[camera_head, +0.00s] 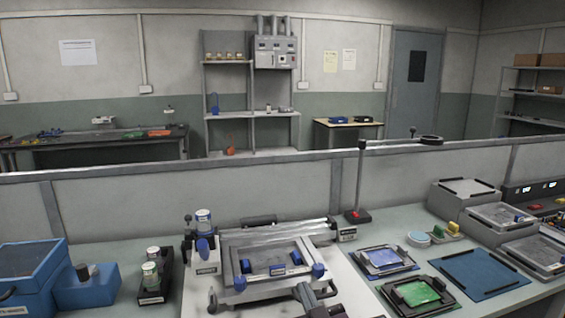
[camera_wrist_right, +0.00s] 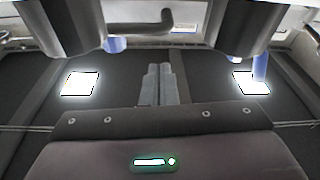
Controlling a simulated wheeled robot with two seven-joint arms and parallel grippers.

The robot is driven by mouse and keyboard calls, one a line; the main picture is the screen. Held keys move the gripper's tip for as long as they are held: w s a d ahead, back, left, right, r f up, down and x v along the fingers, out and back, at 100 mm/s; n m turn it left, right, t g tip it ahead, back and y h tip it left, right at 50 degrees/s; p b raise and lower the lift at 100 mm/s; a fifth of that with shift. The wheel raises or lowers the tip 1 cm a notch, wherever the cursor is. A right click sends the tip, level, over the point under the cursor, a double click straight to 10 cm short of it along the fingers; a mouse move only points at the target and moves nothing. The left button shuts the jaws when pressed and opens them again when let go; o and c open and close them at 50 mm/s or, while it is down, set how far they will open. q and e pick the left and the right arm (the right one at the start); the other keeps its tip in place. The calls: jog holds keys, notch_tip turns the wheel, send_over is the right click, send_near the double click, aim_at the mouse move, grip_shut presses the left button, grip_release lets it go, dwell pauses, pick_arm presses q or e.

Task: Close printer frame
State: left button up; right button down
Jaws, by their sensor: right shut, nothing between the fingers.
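The printer frame (camera_head: 228,262) is a grey rectangular frame with blue knobs at its front corners. It sits on the printer in the middle of the bench and looks low and nearly flat; I cannot tell whether it is fully down. A bar handle (camera_head: 265,292) runs along its front edge. My right gripper (camera_head: 305,290) is by the front right of the frame, close to the handle's right end; contact cannot be told. Its two fingers (camera_wrist_right: 158,84) are together and empty in the right wrist view. A dark handle-like bar (camera_wrist_right: 140,27) shows beyond them. My left gripper is not in view.
A blue box (camera_head: 30,272) and a dark holder with jars (camera_head: 152,285) stand to the left. A green board in a black tray (camera_head: 420,293), a blue board (camera_head: 383,259) and a blue mat (camera_head: 478,273) lie to the right. A post with a red base (camera_head: 358,215) stands behind.

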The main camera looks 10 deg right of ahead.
jog(key=shift+f, duration=0.6)
jog(key=shift+r, duration=0.1)
